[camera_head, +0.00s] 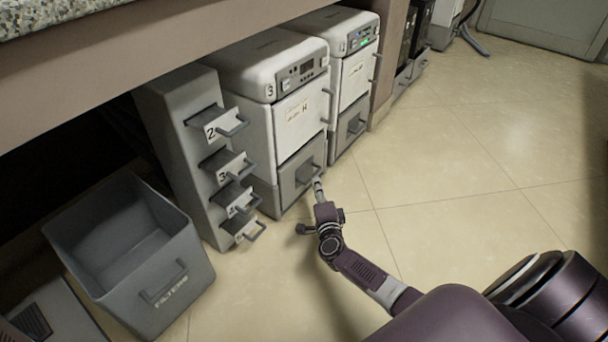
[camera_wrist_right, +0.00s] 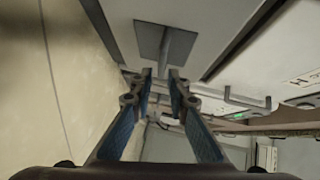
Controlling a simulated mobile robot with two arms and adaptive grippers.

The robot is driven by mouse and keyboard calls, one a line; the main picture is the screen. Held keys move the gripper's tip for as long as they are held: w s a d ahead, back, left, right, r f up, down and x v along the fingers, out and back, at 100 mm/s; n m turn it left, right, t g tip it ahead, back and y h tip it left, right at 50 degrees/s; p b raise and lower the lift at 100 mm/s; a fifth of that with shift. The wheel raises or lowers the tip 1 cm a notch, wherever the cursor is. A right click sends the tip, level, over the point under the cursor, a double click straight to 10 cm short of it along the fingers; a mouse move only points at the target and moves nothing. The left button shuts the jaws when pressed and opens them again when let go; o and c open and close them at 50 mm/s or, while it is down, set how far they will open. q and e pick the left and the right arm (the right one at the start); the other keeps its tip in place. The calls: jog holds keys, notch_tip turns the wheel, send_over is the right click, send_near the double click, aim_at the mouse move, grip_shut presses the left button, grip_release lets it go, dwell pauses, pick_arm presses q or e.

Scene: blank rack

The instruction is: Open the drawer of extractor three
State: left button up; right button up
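Extractor three (camera_head: 263,66) is a white cabinet marked 3 under the counter. Its grey drawer (camera_head: 289,187) is at the bottom front and looks shut, with a small handle (camera_head: 306,172) on it. My right gripper (camera_head: 318,184) is at the drawer's front, close to the handle. In the right wrist view the drawer's front (camera_wrist_right: 150,14) and its handle (camera_wrist_right: 178,46) lie just ahead of my right gripper (camera_wrist_right: 162,74). Its fingers are apart with nothing seen between the tips. Contact with the handle cannot be told. My left gripper is not in view.
A grey tower (camera_head: 172,125) with several small numbered drawers, partly out, stands left of extractor three. A grey filters bin (camera_head: 190,262) sits on the floor at lower left. A second extractor (camera_head: 346,78) stands to the right. The tiled floor (camera_head: 470,165) at right is clear.

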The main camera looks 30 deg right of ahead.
aim_at(314, 174)
jog(key=shift+b+x, duration=1.95)
jog(key=shift+x, duration=1.4)
jog(key=shift+r, duration=0.15)
grip_shut()
